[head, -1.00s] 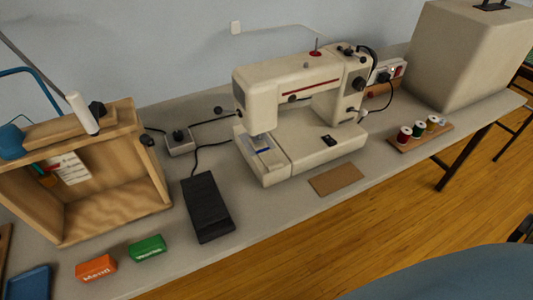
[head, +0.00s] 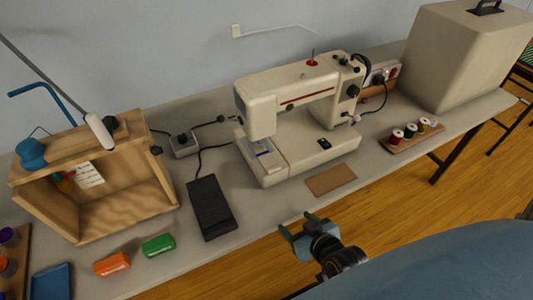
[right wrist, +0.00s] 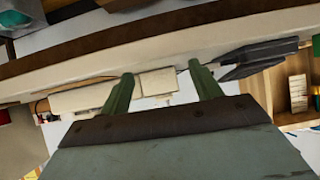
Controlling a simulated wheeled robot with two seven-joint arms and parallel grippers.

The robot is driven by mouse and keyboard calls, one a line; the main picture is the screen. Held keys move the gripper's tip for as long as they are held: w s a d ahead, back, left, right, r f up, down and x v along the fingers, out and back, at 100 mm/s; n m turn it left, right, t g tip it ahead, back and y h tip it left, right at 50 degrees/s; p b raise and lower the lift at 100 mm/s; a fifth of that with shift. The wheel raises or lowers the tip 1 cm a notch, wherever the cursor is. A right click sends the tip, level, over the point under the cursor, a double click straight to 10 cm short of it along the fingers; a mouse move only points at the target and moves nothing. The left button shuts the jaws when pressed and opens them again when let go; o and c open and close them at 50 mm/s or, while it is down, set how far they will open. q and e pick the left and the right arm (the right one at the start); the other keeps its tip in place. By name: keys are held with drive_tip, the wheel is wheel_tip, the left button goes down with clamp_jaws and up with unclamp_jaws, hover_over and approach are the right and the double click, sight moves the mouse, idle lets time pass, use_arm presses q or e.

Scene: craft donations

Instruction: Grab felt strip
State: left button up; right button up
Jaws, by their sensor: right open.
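No piece is clearly recognisable as a felt strip. A flat brown rectangle (head: 331,180) lies on the table in front of the sewing machine; I cannot tell if it is felt. My right gripper (head: 297,225) is in the head view, just off the table's front edge, below and left of the brown rectangle and apart from it. Its two green fingers are spread and empty. They also show in the right wrist view (right wrist: 160,75), with nothing between them. My left gripper is out of view.
The sewing machine (head: 290,115) stands behind the brown rectangle. A black pedal (head: 210,207), green block (head: 158,245), orange block (head: 112,263) and open wooden box (head: 120,209) are to the left. A spool rack (head: 413,138) and large beige case (head: 465,60) are at right.

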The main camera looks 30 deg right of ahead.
drive_tip(key=t, duration=0.2)
approach(275, 168)
drive_tip(key=b+x, duration=0.1)
drive_tip(key=x, duration=0.6)
drive_tip(key=shift+w+a+f, duration=0.15)
drive_tip(key=shift+w+f, duration=0.05)
drive_tip(key=shift+w, duration=0.05)
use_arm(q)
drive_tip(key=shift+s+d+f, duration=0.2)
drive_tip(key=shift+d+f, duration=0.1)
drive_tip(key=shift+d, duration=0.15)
use_arm(e)
drive_tip(key=c, duration=1)
drive_tip(key=shift+c, duration=0.2)
drive_tip(key=shift+r, duration=0.1)
